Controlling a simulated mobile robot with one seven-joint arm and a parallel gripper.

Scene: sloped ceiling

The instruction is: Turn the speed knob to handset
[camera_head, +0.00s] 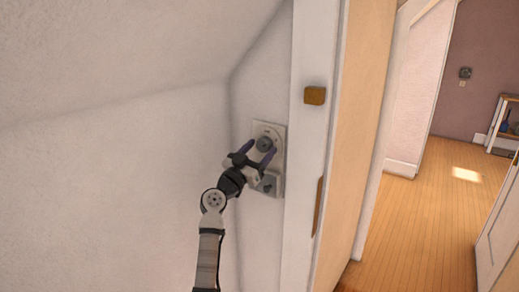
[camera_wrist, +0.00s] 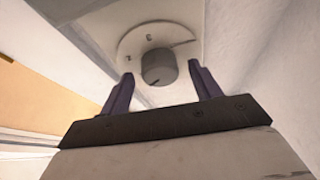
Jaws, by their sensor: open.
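The speed knob (camera_head: 264,144) is a round grey knob on a pale plate (camera_head: 278,132) on the wall beside the door frame. In the wrist view the knob (camera_wrist: 159,66) sits on a white dial with faint marks, and a dark line shows near its lower edge. I cannot read which setting it points to. My gripper (camera_head: 259,153) is open in front of the plate. In the wrist view its two dark fingers (camera_wrist: 161,82) stand to the left and right of the knob, with gaps, and do not appear to touch it.
A grey block-like fitting (camera_head: 269,184) is on the plate below the knob. A white door frame (camera_head: 302,150) with a brass latch piece (camera_head: 315,95) stands close on the right. A sloped ceiling and wall close in on the left. A wooden floor (camera_head: 430,215) opens beyond the doorway.

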